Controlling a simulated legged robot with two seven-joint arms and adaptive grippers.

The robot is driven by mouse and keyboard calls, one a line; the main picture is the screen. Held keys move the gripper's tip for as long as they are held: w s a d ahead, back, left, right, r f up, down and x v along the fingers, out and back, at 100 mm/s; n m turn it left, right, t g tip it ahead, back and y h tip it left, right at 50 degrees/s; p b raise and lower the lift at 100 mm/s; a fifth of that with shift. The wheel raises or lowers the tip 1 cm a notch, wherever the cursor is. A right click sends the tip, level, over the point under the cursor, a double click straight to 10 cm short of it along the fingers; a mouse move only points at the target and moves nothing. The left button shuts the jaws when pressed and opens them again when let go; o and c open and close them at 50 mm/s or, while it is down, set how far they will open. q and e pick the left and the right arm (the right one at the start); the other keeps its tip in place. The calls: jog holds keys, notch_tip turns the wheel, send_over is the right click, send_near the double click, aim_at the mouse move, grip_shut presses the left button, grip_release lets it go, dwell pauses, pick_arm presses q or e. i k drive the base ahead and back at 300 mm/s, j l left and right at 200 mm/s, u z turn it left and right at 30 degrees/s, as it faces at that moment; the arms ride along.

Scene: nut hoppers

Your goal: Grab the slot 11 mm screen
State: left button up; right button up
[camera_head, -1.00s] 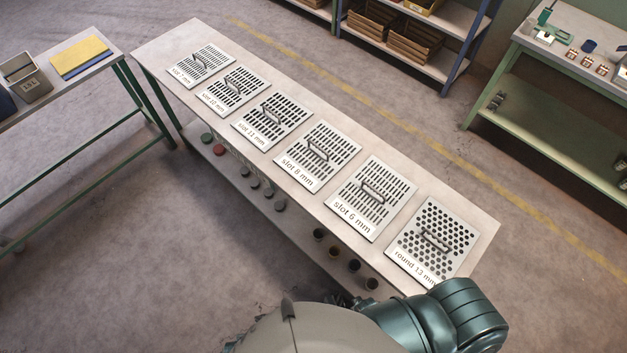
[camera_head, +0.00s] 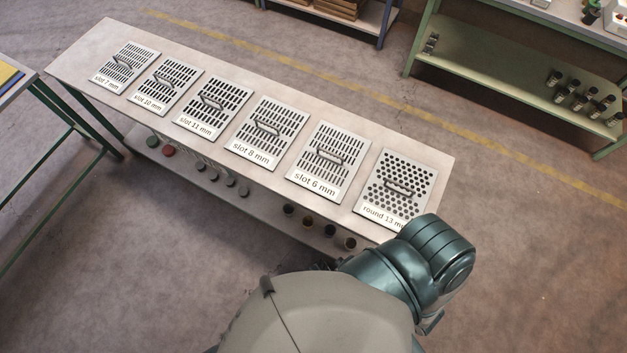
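The slot 11 mm screen (camera_head: 225,95) is a flat pale plate with dark slots, a raised handle in its middle and its label along the near edge. It lies on the long table, third from the left in the row. No gripper is near it. A teal and grey part of my own body fills the bottom middle of the view. Neither of my grippers shows.
Other screens lie in the same row: slot 7 mm (camera_head: 125,66), slot 10 mm (camera_head: 172,80), slot 8 mm (camera_head: 272,122), slot 6 mm (camera_head: 332,152) and round 13 mm (camera_head: 407,176). The long table (camera_head: 85,57) has a lower shelf with small jars. A green shelf unit (camera_head: 480,80) stands behind, right.

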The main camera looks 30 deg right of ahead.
aim_at(208, 112)
jog(key=i+j, duration=0.45)
jog(key=i+j+z, duration=0.15)
jog(key=z, duration=0.25)
jog(key=i+j+z, duration=0.2)
jog(key=z, duration=0.2)
jog(key=i+j+z, duration=0.15)
jog(key=j+z, duration=0.25)
jog(key=l, duration=0.1)
